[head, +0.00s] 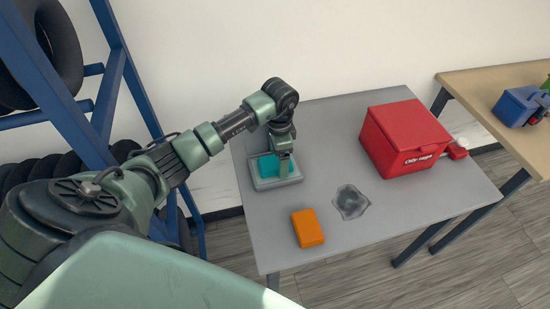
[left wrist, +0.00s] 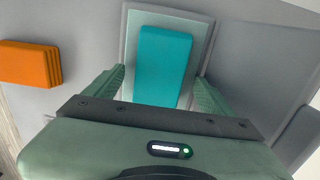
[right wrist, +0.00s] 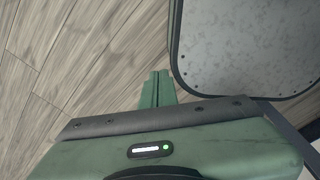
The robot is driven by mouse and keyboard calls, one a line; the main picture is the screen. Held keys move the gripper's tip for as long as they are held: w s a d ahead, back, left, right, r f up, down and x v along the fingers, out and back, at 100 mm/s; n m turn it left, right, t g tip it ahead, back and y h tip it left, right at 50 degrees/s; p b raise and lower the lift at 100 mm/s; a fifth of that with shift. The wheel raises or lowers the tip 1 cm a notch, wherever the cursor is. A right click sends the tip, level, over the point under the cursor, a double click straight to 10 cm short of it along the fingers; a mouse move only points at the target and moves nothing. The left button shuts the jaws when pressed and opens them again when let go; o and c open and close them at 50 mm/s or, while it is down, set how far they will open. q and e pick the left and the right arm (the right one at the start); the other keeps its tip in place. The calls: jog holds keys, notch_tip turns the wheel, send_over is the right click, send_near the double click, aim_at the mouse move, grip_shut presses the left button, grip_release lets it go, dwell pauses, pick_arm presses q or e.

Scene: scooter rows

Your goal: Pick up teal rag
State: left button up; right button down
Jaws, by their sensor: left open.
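The teal rag (head: 269,163) lies in a shallow grey tray (head: 263,184) on the left part of the grey table. In the left wrist view the teal rag (left wrist: 164,60) is a flat, neat rectangle inside the tray (left wrist: 128,38). My left gripper (head: 285,170) points down at the tray and partly hides the rag in the head view. Its fingers (left wrist: 160,78) are apart, one on each side of the rag's near end, with no clear contact visible. My right gripper (right wrist: 156,88) has its fingers together, with nothing visible between them.
An orange folded stack (head: 307,228) and a crumpled grey rag (head: 350,202) lie near the table's front. A red box (head: 405,138) stands at the right. A blue tire rack (head: 60,85) is left of the table. A wooden table (head: 490,90) stands at the far right.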

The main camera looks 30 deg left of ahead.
pick_arm(q)
jog(key=shift+d, duration=0.1)
jog(key=c, duration=1.5)
jog(key=shift+o, duration=0.2)
pick_arm(e)
jog(key=shift+w+a, duration=0.3)
jog(key=shift+a, duration=0.3)
pick_arm(q)
jog(key=shift+r, duration=0.1)
pick_arm(e)
jog(key=shift+d, duration=0.1)
